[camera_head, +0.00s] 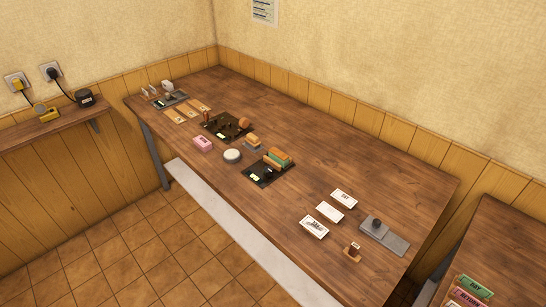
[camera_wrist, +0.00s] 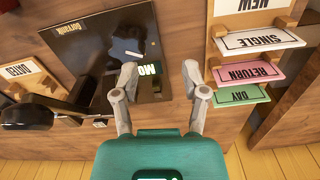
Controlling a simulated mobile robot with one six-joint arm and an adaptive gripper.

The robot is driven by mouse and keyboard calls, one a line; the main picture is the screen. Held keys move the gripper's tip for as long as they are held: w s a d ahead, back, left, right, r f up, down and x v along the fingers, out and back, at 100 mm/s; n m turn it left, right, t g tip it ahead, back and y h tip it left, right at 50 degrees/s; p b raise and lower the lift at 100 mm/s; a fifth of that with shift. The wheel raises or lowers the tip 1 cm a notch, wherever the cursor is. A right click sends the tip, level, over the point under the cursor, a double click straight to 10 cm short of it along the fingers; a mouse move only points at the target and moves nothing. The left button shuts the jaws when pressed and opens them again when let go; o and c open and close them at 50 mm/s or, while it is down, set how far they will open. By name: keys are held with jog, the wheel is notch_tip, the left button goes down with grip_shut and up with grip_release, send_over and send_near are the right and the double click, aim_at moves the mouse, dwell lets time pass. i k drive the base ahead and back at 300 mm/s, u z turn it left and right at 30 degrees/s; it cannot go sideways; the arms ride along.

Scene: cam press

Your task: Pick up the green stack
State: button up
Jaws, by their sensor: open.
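A green stack marked DAY (camera_wrist: 240,95) lies on the lowest wooden shelf of a rack in the wrist view. In the head view a green DAY stack (camera_head: 476,285) shows at the bottom right. My gripper (camera_wrist: 162,82) is open, with nothing between its fingers. In the wrist view its fingertips are to the left of the green stack and apart from it. The gripper does not show in the head view.
Above the green stack sit a pink RETURN stack (camera_wrist: 246,71) and a white SINGLE stack (camera_wrist: 258,40). A black press plate (camera_wrist: 85,40) with a dark lever (camera_wrist: 50,110) lies to the left. The long table (camera_head: 330,140) holds trays, cards and stamps.

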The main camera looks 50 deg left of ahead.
aim_at(276, 155)
jog(key=u, duration=0.05)
jog(key=k, duration=1.4)
jog(key=u, duration=1.45)
jog(key=i, duration=1.4)
jog(key=z, duration=0.05)
